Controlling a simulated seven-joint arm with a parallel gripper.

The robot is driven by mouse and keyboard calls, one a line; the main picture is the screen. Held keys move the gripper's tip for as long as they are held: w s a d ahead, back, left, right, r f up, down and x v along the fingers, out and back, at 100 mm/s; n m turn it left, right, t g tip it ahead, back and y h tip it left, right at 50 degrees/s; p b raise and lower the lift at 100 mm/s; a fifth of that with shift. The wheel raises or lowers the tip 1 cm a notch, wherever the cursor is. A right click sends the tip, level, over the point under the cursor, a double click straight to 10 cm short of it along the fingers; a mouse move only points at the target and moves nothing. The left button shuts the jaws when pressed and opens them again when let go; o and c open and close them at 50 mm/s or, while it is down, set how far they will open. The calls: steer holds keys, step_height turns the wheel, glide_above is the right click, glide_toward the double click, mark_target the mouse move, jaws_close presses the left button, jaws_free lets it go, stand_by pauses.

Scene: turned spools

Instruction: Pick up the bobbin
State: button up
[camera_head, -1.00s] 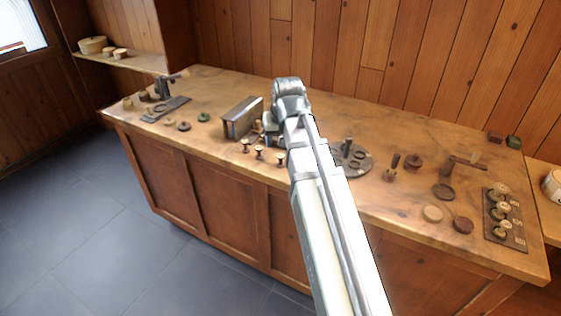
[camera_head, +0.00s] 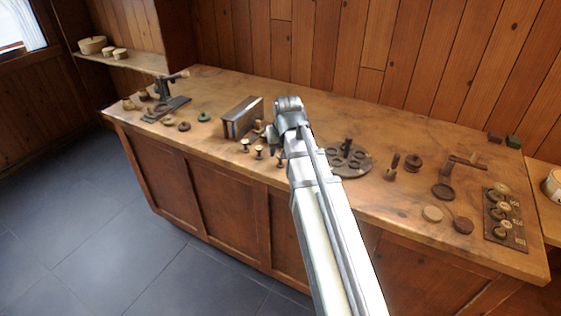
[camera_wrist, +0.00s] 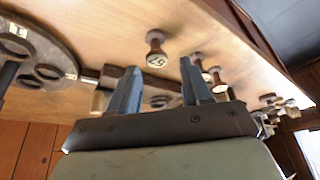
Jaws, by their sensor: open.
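A bobbin (camera_wrist: 155,50) with a dark waist and a pale, numbered end stands on the wooden counter in the wrist view. It appears beyond and between the tips of my gripper's two blue-grey fingers (camera_wrist: 159,66). The fingers are apart, with nothing clearly held between them. In the head view my gripper (camera_head: 271,138) is mostly hidden behind my arm, low over the counter. Similar spools stand near the front edge, among them one at the left (camera_head: 245,145) and one beside it (camera_head: 258,152); a third is partly covered by my arm.
A metal-sided box (camera_head: 242,117) stands just left of my gripper. A round plate with holes (camera_head: 352,162) lies to the right. A dark numbered rack (camera_head: 507,228) holds several spools at the far right. The counter's front edge is close to the spools.

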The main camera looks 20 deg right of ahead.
mark_target(281, 161)
steer(key=shift+d+x, duration=0.2)
steer(key=shift+x, duration=2.55)
steer(key=shift+c, duration=0.3)
steer(key=c, duration=0.8)
